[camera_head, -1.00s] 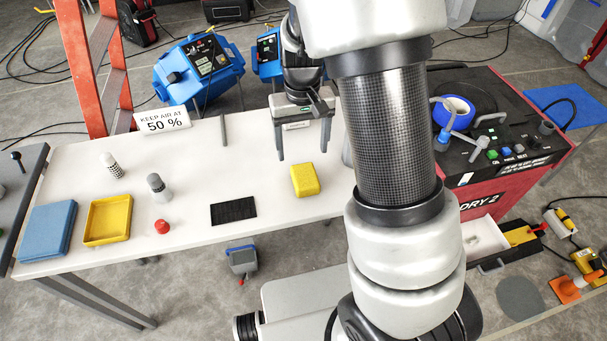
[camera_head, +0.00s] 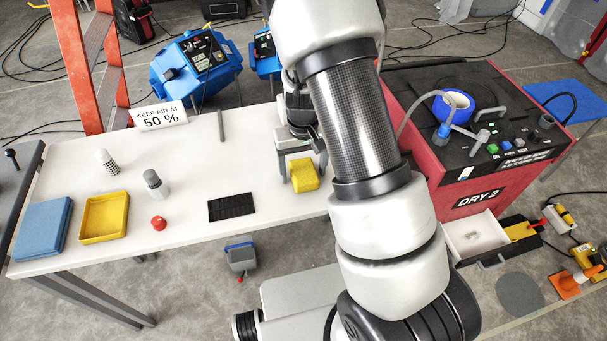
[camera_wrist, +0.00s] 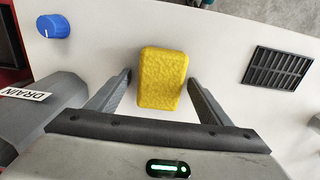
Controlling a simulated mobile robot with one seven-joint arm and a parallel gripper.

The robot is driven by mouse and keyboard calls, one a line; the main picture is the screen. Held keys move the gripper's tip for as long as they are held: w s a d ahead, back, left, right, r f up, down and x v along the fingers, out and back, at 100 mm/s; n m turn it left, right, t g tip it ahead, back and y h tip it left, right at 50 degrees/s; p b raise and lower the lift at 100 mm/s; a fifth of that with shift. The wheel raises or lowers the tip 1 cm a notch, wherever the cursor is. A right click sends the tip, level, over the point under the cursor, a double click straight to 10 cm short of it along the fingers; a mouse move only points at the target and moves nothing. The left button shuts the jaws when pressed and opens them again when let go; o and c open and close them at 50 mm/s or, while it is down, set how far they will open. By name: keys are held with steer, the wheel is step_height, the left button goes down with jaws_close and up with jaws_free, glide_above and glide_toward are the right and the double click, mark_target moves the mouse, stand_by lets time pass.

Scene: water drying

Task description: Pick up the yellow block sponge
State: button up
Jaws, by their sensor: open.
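The yellow block sponge (camera_head: 304,176) lies on the white table near its right front part. In the wrist view the sponge (camera_wrist: 162,80) sits between the two fingers, with a gap visible on the right side and a narrow one on the left. My gripper (camera_head: 303,172) is over the sponge in the head view, with its fingers pointing down. In the wrist view my gripper (camera_wrist: 160,85) is open and its fingers straddle the lower part of the sponge. Finger contact with the sponge is not visible.
A black grid mat (camera_head: 231,207) lies left of the sponge. A yellow tray (camera_head: 104,217), a blue block (camera_head: 42,229), two small bottles and a red knob (camera_head: 158,223) are farther left. The red DRY 2 machine (camera_head: 480,200) stands right. A blue knob (camera_wrist: 53,26) shows in the wrist view.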

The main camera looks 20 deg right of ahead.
mark_target(305, 174)
steer(key=c, duration=1.1)
steer(key=shift+r, duration=0.1)
step_height(305, 174, up, 10)
steer(key=shift+p, duration=0.6)
steer(key=o, duration=0.4)
steer(key=c, duration=0.3)
steer(key=shift+s, duration=0.65)
steer(key=shift+c, duration=0.2)
steer(key=shift+s, duration=0.15)
